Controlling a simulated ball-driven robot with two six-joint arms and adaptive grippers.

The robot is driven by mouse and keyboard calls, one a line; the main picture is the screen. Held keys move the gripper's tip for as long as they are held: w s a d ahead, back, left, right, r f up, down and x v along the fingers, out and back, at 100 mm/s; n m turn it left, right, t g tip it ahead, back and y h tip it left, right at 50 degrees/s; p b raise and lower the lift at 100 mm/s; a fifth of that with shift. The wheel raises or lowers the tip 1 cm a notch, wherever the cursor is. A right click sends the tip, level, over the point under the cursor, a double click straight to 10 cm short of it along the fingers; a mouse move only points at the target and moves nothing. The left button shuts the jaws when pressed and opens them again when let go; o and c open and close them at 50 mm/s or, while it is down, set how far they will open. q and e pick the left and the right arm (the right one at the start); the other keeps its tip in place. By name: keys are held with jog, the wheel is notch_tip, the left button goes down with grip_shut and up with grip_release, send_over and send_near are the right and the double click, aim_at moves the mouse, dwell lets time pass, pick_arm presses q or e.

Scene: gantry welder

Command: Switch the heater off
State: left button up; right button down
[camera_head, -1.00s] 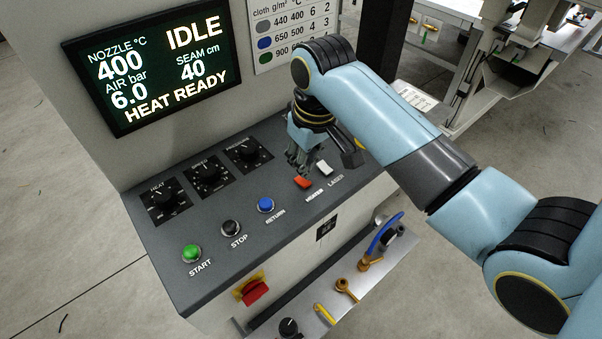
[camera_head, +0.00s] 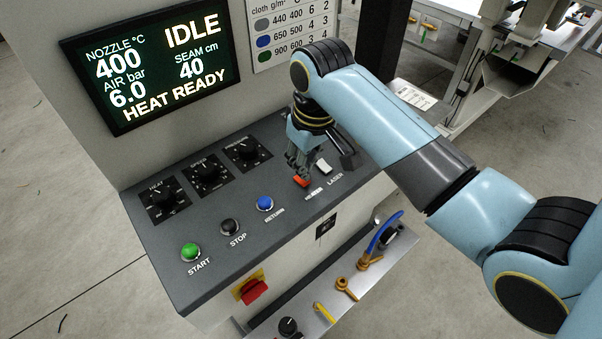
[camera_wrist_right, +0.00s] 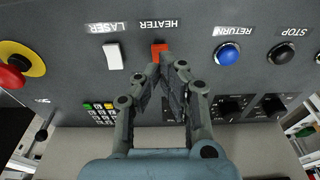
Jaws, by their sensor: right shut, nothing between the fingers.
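The heater switch is a small red-orange rocker (camera_head: 302,182) on the dark sloped control panel (camera_head: 215,230), beside its HEATER label. In the right wrist view the heater rocker (camera_wrist_right: 159,52) shows just beyond my fingertips. My right gripper (camera_head: 301,174) is shut and empty. Its fingertips are at the rocker and partly cover it in the head view; I cannot tell whether they touch it. In the right wrist view the gripper (camera_wrist_right: 166,62) points at the rocker. The display (camera_head: 150,68) reads IDLE, 400 °C and HEAT READY. My left gripper is not in view.
The white LASER rocker (camera_head: 323,166) is close beside the heater rocker. Blue RETURN (camera_head: 265,203), black STOP (camera_head: 230,226) and green START (camera_head: 190,252) buttons lie to the left, with dials (camera_head: 208,174) behind.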

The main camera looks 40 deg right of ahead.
dwell(0.4)
jog(key=shift+f+b, duration=0.5)
jog(key=shift+f, duration=0.85)
dwell(0.6)
notch_tip(320, 180, up, 3)
jog(key=shift+f+p, duration=0.1)
jog(key=shift+p, duration=1.1)
jog(key=shift+r, duration=2.1)
